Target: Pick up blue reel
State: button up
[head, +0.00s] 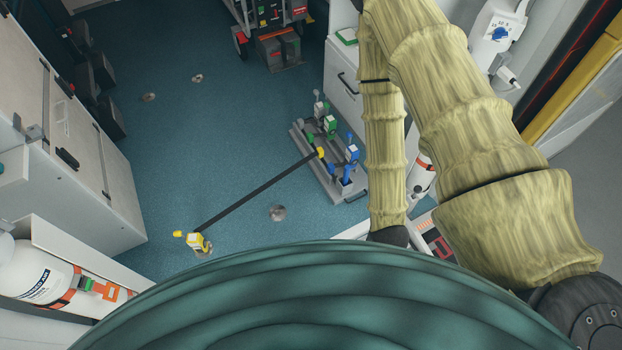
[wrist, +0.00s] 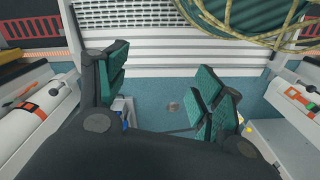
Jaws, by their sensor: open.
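Blue reel parts (head: 346,176) show at the near end of a grey rack (head: 355,197) on the floor in the head view, with more blue just behind. I cannot tell whether these are one reel or two. In the wrist view my gripper (wrist: 162,82) is open and empty, its green-padded fingers wide apart over the floor. A small patch of blue (wrist: 126,122) shows beside the left finger, mostly hidden by it; I cannot tell if it is the reel. In the head view my gripper is hidden behind my own body.
Green reels (head: 329,124) and a grey one (head: 320,107) share the rack. White cabinets (head: 75,140) stand left; a drawer unit (head: 342,90) stands behind the rack. Floor between is mostly clear.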

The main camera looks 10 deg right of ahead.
aim_at(352, 150)
jog(key=u, duration=0.6)
jog(key=i, duration=1.1)
jog(key=z, duration=0.85)
